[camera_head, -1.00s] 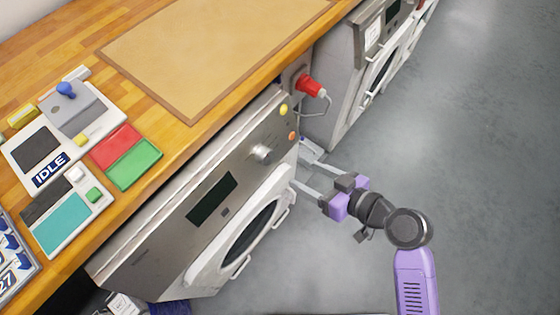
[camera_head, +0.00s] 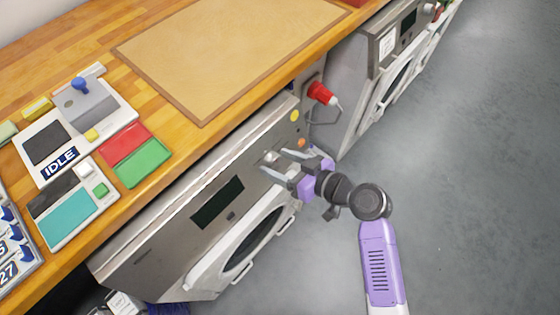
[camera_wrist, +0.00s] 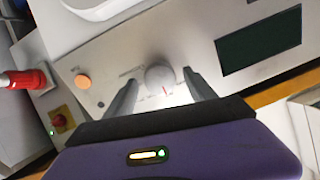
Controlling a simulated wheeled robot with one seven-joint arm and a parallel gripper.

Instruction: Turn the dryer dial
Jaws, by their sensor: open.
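The dryer dial (camera_wrist: 160,78) is a round silver knob with a red mark, on the grey control panel of the dryer (camera_head: 165,240). In the head view the dial (camera_head: 270,157) is partly hidden by my fingers. My gripper (camera_head: 279,162) is open at the panel. In the wrist view the fingers of my gripper (camera_wrist: 160,85) stand on either side of the dial, with a gap on each side. I cannot tell how deep the fingers reach around it.
An orange button (camera_wrist: 82,81) and a dark display (camera_wrist: 258,40) flank the dial. A red plug (camera_head: 321,93) sticks out beside the panel. The wooden counter (camera_head: 215,125) overhangs the dryer. The grey floor (camera_head: 460,200) at right is clear.

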